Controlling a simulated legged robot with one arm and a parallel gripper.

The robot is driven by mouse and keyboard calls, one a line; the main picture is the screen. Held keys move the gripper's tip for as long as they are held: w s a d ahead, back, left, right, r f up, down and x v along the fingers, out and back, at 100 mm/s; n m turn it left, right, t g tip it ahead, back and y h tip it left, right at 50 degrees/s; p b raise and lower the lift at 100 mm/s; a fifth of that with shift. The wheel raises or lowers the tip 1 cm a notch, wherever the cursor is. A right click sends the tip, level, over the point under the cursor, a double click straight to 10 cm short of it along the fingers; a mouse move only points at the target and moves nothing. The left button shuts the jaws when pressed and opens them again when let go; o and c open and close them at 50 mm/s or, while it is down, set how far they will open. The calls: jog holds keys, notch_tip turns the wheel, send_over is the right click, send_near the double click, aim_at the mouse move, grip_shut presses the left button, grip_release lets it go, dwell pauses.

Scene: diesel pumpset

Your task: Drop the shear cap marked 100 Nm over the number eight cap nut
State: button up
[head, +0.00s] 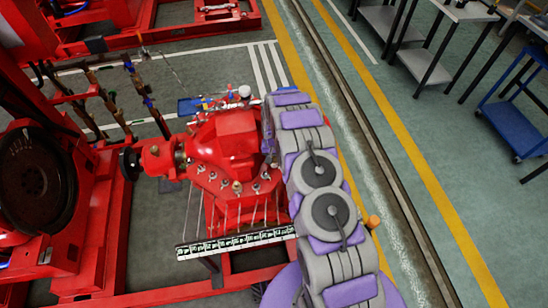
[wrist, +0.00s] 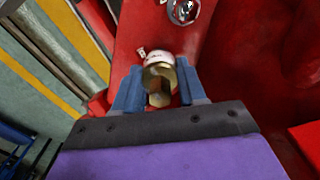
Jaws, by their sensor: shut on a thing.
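In the wrist view my gripper (wrist: 158,88) is shut on a brass-coloured cap (wrist: 159,58) with a pale, marked top band. Its marking is too small to read. The cap sits between the two blue fingers, in front of a red surface. A shiny metal nut (wrist: 183,10) stands on the red casting beyond it, at the top edge. In the head view several cap nuts (head: 237,186) line the flange of the red pump (head: 225,140). I cannot tell which is number eight. My gripper is hidden behind my arm there.
A black-and-white marked strip (head: 235,243) runs along the pump's near side, with thin lines rising towards the nuts. A blue tray (head: 190,106) with small parts lies behind the pump. A large dark flywheel (head: 38,180) is at left. Floor at right is open, up to a blue cart (head: 515,125).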

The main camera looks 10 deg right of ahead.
jog(key=shift+f, duration=0.4)
jog(key=o, duration=1.2)
jog(key=shift+c, duration=0.2)
jog(key=shift+r, duration=0.1)
notch_tip(320, 180, up, 17)
jog(key=p, duration=0.2)
jog(key=shift+p, duration=0.35)
jog(key=shift+w+r, duration=0.1)
jog(key=shift+r, duration=0.1)
notch_tip(320, 180, up, 7)
jog(key=p, duration=0.2)
jog(key=shift+f, duration=0.15)
